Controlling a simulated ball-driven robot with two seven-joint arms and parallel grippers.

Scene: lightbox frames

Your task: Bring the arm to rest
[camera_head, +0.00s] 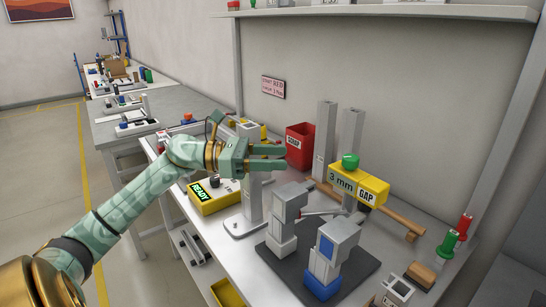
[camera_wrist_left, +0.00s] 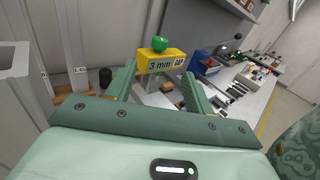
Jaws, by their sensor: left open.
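My left arm (camera_head: 115,210), pale green with brass-coloured joints, comes in from the lower left in the head view and reaches over the workbench. Its left gripper (camera_head: 284,157) is open, with nothing between the fingers, and points right, in the air above the bench. In the left wrist view the two green fingers of the gripper (camera_wrist_left: 159,73) stand apart. A yellow block reading "3 mm GAP" (camera_wrist_left: 160,62) with a green lamp on top shows beyond them. My right gripper is not in view.
The yellow gap block (camera_head: 378,190) sits right of the gripper, near two grey posts (camera_head: 325,140). A red scrap bin (camera_head: 300,145) stands behind the fingers. A yellow READY box (camera_head: 215,196) is below the arm. Grey and blue fixtures (camera_head: 328,255) stand on a dark plate in front.

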